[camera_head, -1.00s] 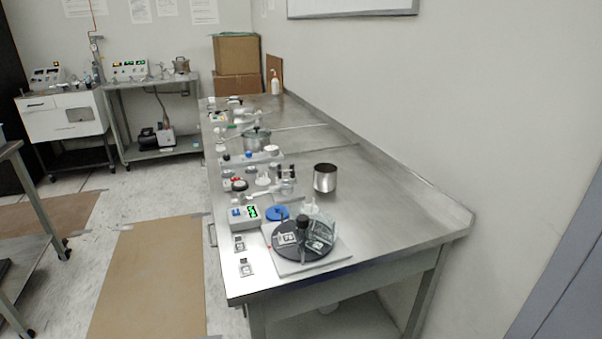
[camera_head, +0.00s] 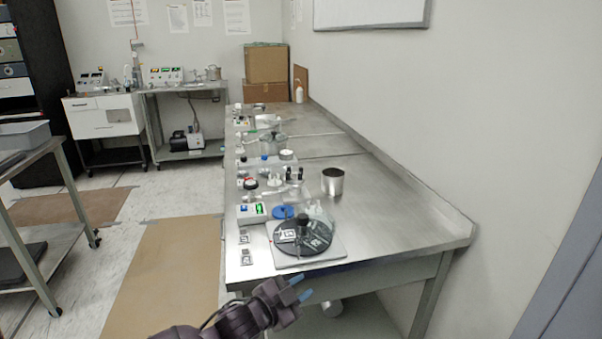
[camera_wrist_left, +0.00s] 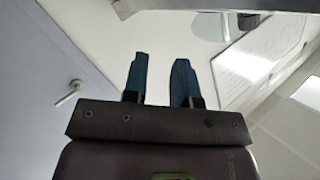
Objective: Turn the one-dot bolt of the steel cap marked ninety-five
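My left gripper (camera_head: 301,288) is in the head view, low in front of the bench's near end and below the round dark plate. In the left wrist view it also shows (camera_wrist_left: 161,62), with its two blue fingers apart and nothing between them. The round dark plate (camera_head: 316,243) carries printed tags and a dark upright knob, on a pale square board (camera_head: 335,252) at the bench's near end. I cannot pick out a steel cap marked ninety-five or a one-dot bolt; the markings are too small to read. My right gripper is not in view.
A steel bench (camera_head: 400,205) runs away along the right wall. An open steel cylinder (camera_head: 332,181), a box with a green display (camera_head: 251,213) and a blue disc (camera_head: 283,212) stand near the plate. The bench's right side is clear. A cart (camera_head: 45,205) stands left.

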